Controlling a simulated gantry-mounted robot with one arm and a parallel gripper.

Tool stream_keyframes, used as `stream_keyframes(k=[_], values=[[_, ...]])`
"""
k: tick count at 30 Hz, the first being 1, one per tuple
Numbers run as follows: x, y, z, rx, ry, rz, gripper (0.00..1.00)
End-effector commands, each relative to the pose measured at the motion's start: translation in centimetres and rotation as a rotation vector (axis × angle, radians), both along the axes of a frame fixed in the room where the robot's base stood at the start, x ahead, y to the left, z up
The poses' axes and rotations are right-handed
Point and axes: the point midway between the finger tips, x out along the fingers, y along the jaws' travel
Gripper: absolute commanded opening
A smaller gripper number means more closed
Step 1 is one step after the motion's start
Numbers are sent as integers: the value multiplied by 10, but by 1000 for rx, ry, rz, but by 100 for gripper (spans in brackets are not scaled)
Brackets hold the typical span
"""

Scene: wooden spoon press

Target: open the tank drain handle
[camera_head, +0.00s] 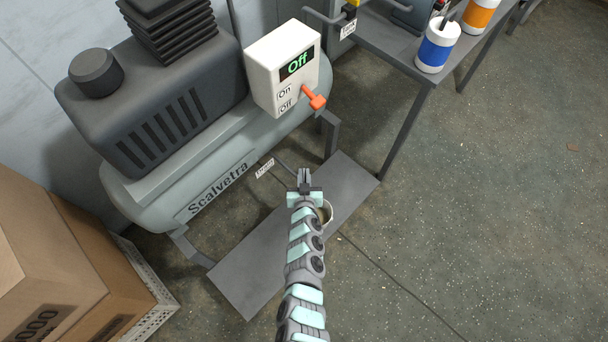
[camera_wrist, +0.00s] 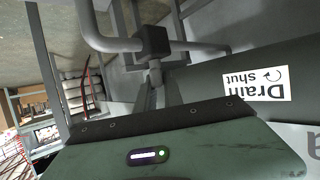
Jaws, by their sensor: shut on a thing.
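The tank (camera_head: 205,165) is a grey-green compressor cylinder marked "Scalvetra". Below it a small drain label (camera_head: 265,168) hangs beside a thin grey pipe. The label also shows in the wrist view (camera_wrist: 258,84), reading "Drain shut" with a curved arrow. In the wrist view a dark valve block (camera_wrist: 153,40) joins grey pipes, and the drain handle (camera_wrist: 155,75) extends from it to my fingers. My gripper (camera_head: 304,180) is below the tank's right end, also in the wrist view (camera_wrist: 160,90). It is shut on the handle, whose gripped part is mostly hidden.
A control box (camera_head: 285,70) with an orange lever (camera_head: 314,98) reads "Off". Cardboard boxes (camera_head: 50,250) stand left; a table (camera_head: 385,45) stands right.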

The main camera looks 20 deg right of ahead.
Motion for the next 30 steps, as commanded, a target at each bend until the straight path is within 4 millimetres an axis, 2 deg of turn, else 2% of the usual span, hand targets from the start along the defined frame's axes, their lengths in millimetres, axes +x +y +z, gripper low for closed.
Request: stream_keyframes(k=[17,30], values=[[1,1,1,0,0,12,0],[2,3,2,-1,8,191,0]])
